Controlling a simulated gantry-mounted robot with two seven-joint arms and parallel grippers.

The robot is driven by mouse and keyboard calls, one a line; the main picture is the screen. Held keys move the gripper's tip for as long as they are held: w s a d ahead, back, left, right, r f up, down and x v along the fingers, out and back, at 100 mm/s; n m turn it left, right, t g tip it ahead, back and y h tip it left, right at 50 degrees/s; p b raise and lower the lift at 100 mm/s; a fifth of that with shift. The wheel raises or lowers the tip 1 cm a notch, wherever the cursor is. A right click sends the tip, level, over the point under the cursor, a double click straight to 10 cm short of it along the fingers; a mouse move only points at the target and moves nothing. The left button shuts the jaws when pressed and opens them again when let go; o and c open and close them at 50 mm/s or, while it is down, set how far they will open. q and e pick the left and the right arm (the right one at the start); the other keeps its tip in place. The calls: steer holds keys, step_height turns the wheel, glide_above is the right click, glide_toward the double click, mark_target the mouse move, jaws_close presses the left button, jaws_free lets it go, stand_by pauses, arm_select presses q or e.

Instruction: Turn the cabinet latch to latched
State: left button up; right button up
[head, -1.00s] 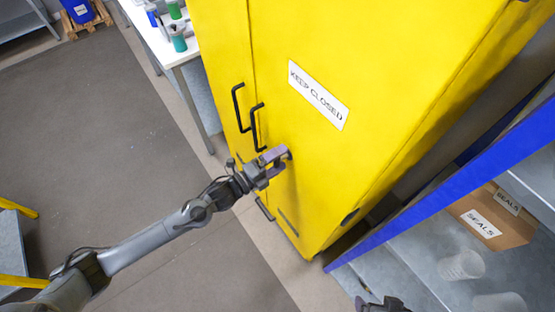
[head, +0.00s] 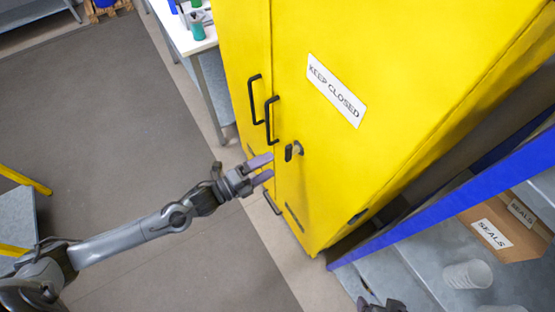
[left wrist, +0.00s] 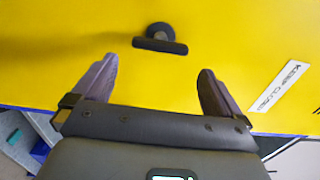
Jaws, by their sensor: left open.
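The yellow cabinet (head: 335,185) stands in the middle of the head view. Its latch (head: 289,152) is a short black bar on a round hub, on the door to the right of the black handles. In the head view the bar runs roughly along the same direction as the handles. In the left wrist view the latch (left wrist: 160,44) lies ahead, between and beyond the fingertips. My left gripper (head: 271,167) is open and empty, apart from the latch, just below and left of it. My right gripper (head: 382,304) shows only partly at the bottom edge.
Two long black handles (head: 270,120) stick out near the door seam. A blue-edged shelf (head: 440,205) with a SEALS box (head: 490,232) and clear cups (head: 467,275) is on the right. A white table (head: 190,38) stands behind left. The floor at left is open.

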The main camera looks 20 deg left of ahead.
arm_select(q)
steer(key=shift+v, duration=1.2)
steer(key=s+d+n+y, duration=0.4)
steer(key=n+y, duration=0.1)
steer(key=n, duration=0.5)
steer(key=s+a+f+n+g+y, duration=0.2)
steer(key=s+n+g, duration=0.4)
steer(key=s, duration=0.1)
steer(key=s+a+f+n+g+y, duration=0.2)
steer(key=s+a+n+g+y, duration=0.1)
steer(key=s+n+g, duration=0.3)
steer(key=w+p+v, duration=0.2)
steer(key=p+v, duration=0.9)
steer(key=p, duration=0.1)
steer(key=w+r+p+v, duration=0.1)
steer(key=w+p+v, duration=0.1)
steer(key=p+v, duration=1)
steer(key=shift+w+r+n+t, duration=0.25)
steer(key=shift+w+n+t, duration=0.05)
steer(key=shift+n, duration=0.1)
